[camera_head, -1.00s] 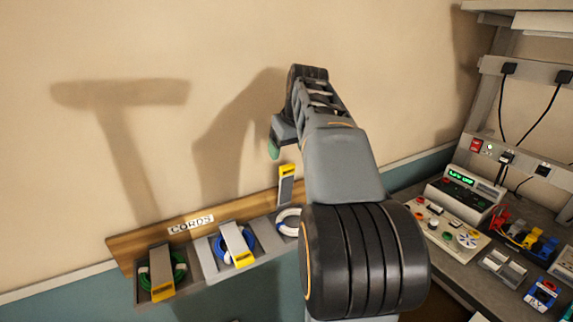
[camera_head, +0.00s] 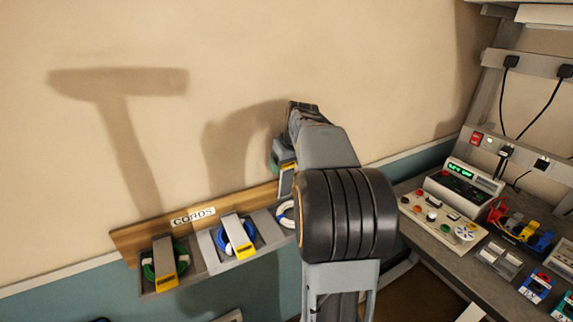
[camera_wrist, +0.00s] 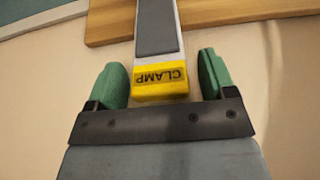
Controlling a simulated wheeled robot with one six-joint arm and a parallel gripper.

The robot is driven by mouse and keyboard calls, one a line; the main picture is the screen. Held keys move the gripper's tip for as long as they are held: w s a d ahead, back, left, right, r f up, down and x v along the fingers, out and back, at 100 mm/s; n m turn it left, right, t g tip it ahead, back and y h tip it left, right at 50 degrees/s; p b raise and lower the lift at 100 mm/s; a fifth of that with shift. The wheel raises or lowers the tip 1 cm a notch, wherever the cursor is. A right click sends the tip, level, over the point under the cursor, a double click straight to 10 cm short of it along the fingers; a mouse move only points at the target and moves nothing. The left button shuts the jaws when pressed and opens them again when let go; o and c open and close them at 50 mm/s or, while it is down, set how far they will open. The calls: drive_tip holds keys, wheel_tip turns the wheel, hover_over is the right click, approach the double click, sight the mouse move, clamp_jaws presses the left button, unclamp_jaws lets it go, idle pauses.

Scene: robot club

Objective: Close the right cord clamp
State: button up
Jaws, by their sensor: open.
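The right cord clamp is a grey lever with a yellow end marked CLAMP; in the wrist view its yellow end (camera_wrist: 161,82) lies between the two green fingers of my gripper (camera_wrist: 163,80), with a gap on both sides. In the head view the lever (camera_head: 286,182) stands raised over the right bay, partly hidden by my arm. My gripper (camera_head: 282,160) is open there, at the lever's upper end. The white cord (camera_head: 285,214) in the right bay is partly covered by my arm.
The wooden CORDS board (camera_head: 150,229) is on the wall. Its left clamp (camera_head: 166,264) over a green cord and middle clamp (camera_head: 237,235) over a blue cord are lowered. A bench (camera_head: 440,237) with electronics stands at the right. The wall above the board is clear.

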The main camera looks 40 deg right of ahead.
drive_tip(key=shift+w+f, duration=0.15)
drive_tip(key=shift+f, duration=0.25)
drive_tip(key=shift+c, duration=0.4)
drive_tip(key=c, duration=1.2)
